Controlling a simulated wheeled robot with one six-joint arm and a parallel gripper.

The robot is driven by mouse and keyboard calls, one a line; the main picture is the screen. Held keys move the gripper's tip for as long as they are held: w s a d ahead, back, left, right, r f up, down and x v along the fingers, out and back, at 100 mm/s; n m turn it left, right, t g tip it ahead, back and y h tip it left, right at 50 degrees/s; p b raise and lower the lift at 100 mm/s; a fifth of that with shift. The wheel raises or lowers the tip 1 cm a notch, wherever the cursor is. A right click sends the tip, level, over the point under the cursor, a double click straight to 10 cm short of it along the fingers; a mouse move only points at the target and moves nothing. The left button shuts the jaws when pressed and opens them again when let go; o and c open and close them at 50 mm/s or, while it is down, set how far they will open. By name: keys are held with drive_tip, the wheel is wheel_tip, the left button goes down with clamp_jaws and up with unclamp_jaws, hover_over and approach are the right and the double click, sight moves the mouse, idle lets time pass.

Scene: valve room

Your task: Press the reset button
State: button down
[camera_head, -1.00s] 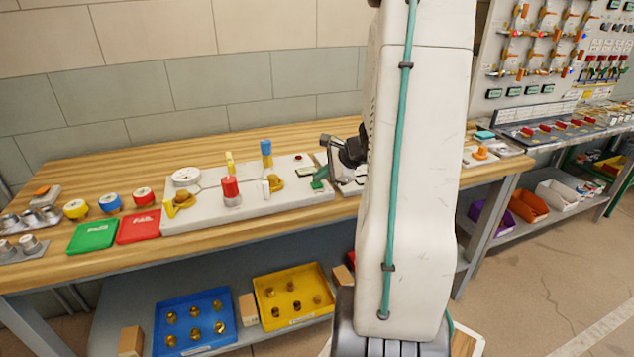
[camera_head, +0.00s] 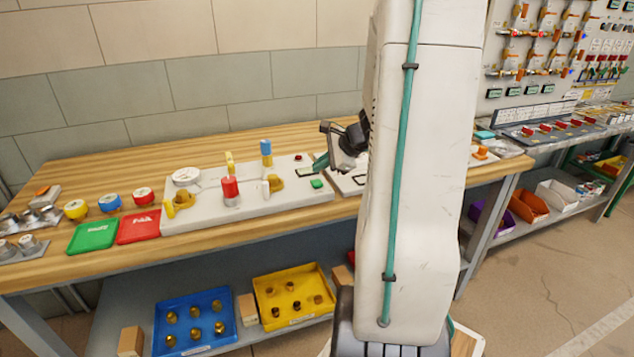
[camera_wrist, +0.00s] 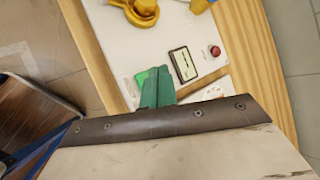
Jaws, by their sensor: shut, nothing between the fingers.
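In the wrist view the green button (camera_wrist: 141,78) is partly hidden behind my fingers. A small red round button (camera_head: 298,157) is at the panel's back right, and it also shows in the wrist view (camera_wrist: 214,51). No label tells me which one is the reset button. My gripper (camera_head: 319,162) is shut and empty, above the panel's right end, apart from both buttons in the head view. Its teal fingers (camera_wrist: 158,86) point down toward the panel.
A small display (camera_wrist: 183,64) lies between the two buttons. Yellow valve handles (camera_head: 275,183), a red cylinder (camera_head: 230,190) and a gauge (camera_head: 186,176) stand on the panel left of my gripper. A second panel is partly hidden by my arm.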

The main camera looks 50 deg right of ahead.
sight(320, 182)
drive_tip(key=shift+r, duration=1.75)
